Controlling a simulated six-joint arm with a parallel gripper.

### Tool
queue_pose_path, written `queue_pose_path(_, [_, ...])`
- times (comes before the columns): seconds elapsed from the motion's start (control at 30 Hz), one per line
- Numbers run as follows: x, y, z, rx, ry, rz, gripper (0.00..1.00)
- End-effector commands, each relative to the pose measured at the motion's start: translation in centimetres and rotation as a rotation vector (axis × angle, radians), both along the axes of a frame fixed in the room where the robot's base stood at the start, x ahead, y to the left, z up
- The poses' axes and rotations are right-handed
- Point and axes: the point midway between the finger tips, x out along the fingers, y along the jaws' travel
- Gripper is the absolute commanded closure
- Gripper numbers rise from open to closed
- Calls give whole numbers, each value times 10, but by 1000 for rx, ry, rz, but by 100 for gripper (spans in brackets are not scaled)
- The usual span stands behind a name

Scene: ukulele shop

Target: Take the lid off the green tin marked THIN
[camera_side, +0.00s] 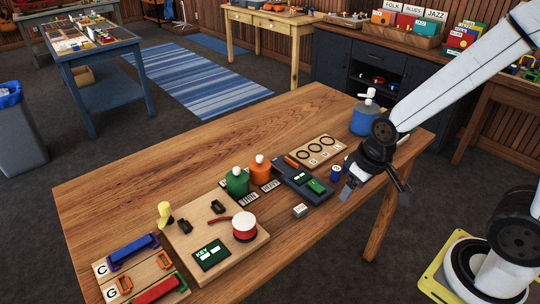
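A green container (237,182) with a pale rounded top stands upright on the wooden table, just left of a similar orange container (260,170). The green one is the likely green tin, but I cannot read THIN on it. Its pale top appears to be in place. My gripper (376,192) is at the table's right edge, well to the right of both containers. Its two fingers are spread apart with nothing visible between them.
A dark tray (290,172) and a ringed board (333,146) lie between the containers and my gripper. A small blue cylinder (336,174), a pale cube (299,211) and a blue bottle (364,120) stand nearby. A key board (183,243) is front left. The table's back left is clear.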

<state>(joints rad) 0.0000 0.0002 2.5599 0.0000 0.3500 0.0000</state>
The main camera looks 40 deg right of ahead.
Motion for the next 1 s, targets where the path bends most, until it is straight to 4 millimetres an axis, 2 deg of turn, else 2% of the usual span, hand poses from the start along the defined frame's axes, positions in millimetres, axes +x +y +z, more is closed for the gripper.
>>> queue_pose_path(0.27, [0,0,0,0,0,-1,27])
queue_pose_path(0.47, [9,1,1,19,-1,-60,27])
queue_pose_path(0.67, [37,6,4,82,0,-256,27])
queue_pose_path(1.0, [108,19,7,257,20,-784,27])
